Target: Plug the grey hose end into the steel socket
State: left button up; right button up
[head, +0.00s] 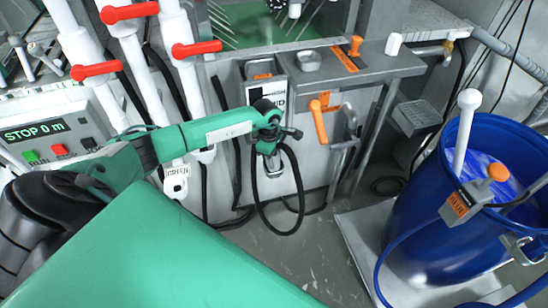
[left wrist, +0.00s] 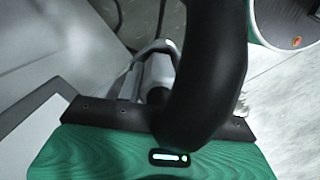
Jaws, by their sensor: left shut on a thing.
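My left gripper (head: 268,145) is in front of the grey cabinet's narrow panel and points down and away in the head view. It is shut on the hose end, which is mostly hidden by the gripper and wrist there. The left wrist view shows a grey part of the hose end (left wrist: 157,72) between the fingers, partly behind the thick black hose (left wrist: 208,75). The black hose (head: 298,180) hangs in a loop below the gripper in the head view. I cannot make out the steel socket for certain. My right gripper is not in view.
The grey cabinet (head: 375,62) carries an orange lever (head: 319,120) right of the gripper. White pipes with red handles (head: 196,48) stand left, near my arm. A blue barrel (head: 412,215) of blue liquid stands right. The floor (head: 310,250) between is mostly clear.

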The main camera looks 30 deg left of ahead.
pick_arm(q)
jog(key=o, duration=1.2)
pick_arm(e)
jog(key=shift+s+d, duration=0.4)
